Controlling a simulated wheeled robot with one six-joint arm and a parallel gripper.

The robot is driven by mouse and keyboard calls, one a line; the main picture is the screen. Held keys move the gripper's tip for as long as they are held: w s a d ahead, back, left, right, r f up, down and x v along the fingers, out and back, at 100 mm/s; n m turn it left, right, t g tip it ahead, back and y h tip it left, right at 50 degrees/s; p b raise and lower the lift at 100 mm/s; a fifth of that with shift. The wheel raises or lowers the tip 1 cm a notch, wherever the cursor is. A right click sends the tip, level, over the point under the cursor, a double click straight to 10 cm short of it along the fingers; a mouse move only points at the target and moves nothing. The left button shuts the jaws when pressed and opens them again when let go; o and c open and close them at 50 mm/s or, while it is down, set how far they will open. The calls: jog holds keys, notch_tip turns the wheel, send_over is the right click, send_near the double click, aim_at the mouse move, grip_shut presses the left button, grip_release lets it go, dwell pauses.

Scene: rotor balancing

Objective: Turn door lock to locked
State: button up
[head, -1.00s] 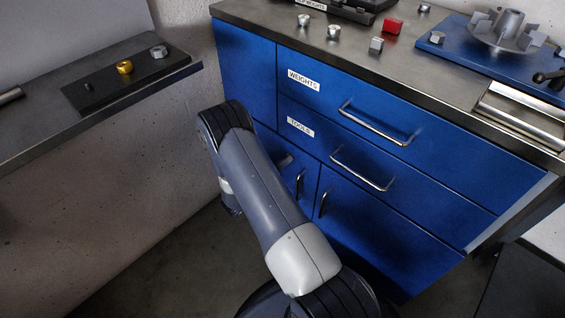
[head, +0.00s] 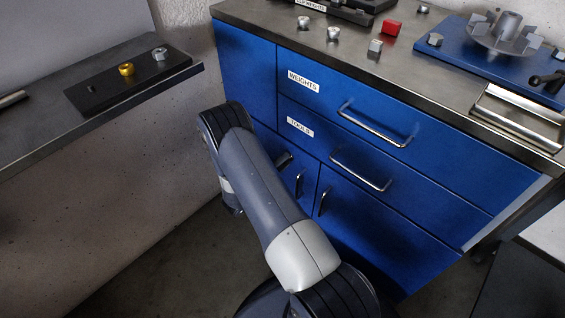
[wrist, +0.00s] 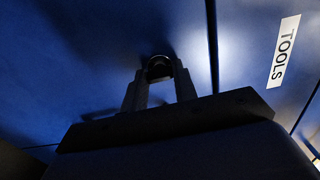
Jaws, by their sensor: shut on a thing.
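The door lock (wrist: 159,66) shows in the wrist view as a small dark round knob on a blue cabinet door (wrist: 85,55). My gripper (wrist: 159,76) is shut on it, with one finger on each side. The lock's turn angle and any mark on it are too dark to read. In the head view my arm covers most of this door, and the lock cannot be made out there. A short dark part (head: 284,160) shows beside my arm, close to the cabinet front.
The blue cabinet has a WEIGHTS drawer (head: 340,95), a TOOLS drawer (head: 320,150) and protruding bar handles. Its worktop holds loose weights, a red block (head: 391,27) and a rotor (head: 505,35) on a blue plate. A side bench (head: 40,135) stands at left, bearing a black plate.

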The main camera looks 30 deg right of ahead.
dwell(0.4)
jog(key=o, duration=1)
jog(key=p+v, duration=0.1)
jog(key=v, duration=0.9)
jog(key=shift+a, duration=0.4)
jog(key=shift+s, duration=0.1)
jog(key=b+x, duration=0.1)
jog(key=x, duration=1)
jog(key=shift+a, duration=0.15)
